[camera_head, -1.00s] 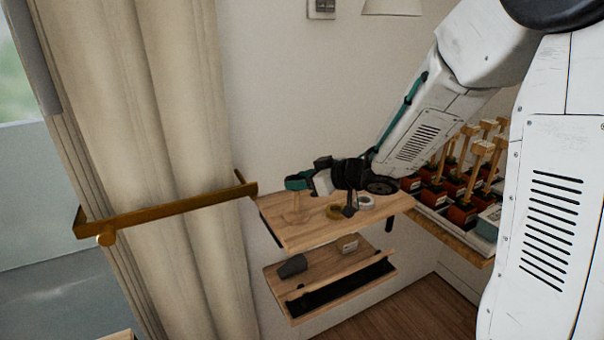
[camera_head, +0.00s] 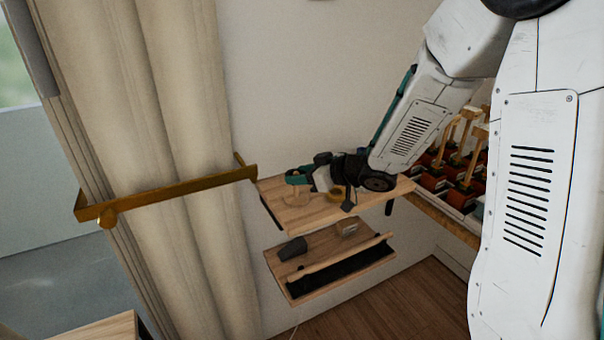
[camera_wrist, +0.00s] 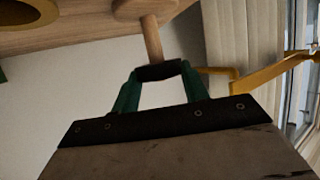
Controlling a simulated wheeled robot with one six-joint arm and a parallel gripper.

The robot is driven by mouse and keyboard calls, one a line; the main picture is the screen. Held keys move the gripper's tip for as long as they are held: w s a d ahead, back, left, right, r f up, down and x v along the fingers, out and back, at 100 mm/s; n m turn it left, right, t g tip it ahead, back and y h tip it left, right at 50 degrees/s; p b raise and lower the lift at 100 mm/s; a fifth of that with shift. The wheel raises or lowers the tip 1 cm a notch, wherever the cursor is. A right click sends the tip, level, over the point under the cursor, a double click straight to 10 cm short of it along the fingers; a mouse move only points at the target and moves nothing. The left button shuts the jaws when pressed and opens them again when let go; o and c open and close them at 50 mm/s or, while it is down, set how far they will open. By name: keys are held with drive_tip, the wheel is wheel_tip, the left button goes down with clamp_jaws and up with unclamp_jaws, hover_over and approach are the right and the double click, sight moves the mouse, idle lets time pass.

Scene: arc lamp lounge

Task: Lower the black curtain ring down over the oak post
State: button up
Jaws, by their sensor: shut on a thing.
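My gripper (camera_wrist: 158,82) has green fingers and is shut on the black curtain ring (camera_wrist: 157,71), which shows nearly edge-on as a short dark band in the wrist view. The oak post (camera_wrist: 152,40) rises from a round wooden base (camera_wrist: 135,8) on the upper shelf, and its free end meets the ring in the picture. The ring hides that end, so I cannot tell whether it is around the post or just in front of it. In the head view the post (camera_head: 297,195) stands at the shelf's left part, with my gripper (camera_head: 296,178) close at its top.
A yellow-brown ring (camera_wrist: 25,10) lies on the upper shelf (camera_head: 345,204) near the post. The lower shelf (camera_head: 320,283) holds a dark cup-like object (camera_head: 293,249). A brass bar (camera_head: 175,190) crosses the curtain at left. A tray of wooden-handled items (camera_head: 455,170) stands at right.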

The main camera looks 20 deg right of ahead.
drive_tip(key=o, duration=1)
drive_tip(key=shift+o, duration=0.2)
drive_tip(key=v, duration=0.8)
drive_tip(key=d+f+h, duration=0.1)
drive_tip(key=d+h, duration=0.1)
drive_tip(key=d+f+m+h, duration=0.1)
drive_tip(key=d, duration=0.1)
drive_tip(key=w+d+f+m+h, duration=0.1)
drive_tip(key=d+f+h, duration=0.1)
drive_tip(key=d, duration=0.1)
drive_tip(key=shift+h, duration=0.3)
drive_tip(key=d+h, duration=0.1)
drive_tip(key=s+d+m+h, duration=0.1)
drive_tip(key=d, duration=0.1)
drive_tip(key=shift+s+d+f+g+h, duration=0.1)
drive_tip(key=shift+d+f+g+h, duration=0.1)
drive_tip(key=shift+g+h, duration=0.15)
drive_tip(key=s+d+r+m+g+h, duration=0.1)
drive_tip(key=s+r+m+g+h, duration=0.2)
drive_tip(key=s, duration=0.5)
drive_tip(key=s+d+r+m+g+h, duration=0.15)
drive_tip(key=s+g, duration=0.25)
drive_tip(key=s, duration=0.5)
drive_tip(key=s+a+r+g+y, duration=0.1)
drive_tip(key=s+a+r+y, duration=0.3)
drive_tip(key=s+a, duration=0.7)
wheel_tip(320, 180, up, 2)
drive_tip(key=shift+s+a+r, duration=0.15)
drive_tip(key=shift+s+a, duration=0.15)
drive_tip(key=shift+s, duration=0.5)
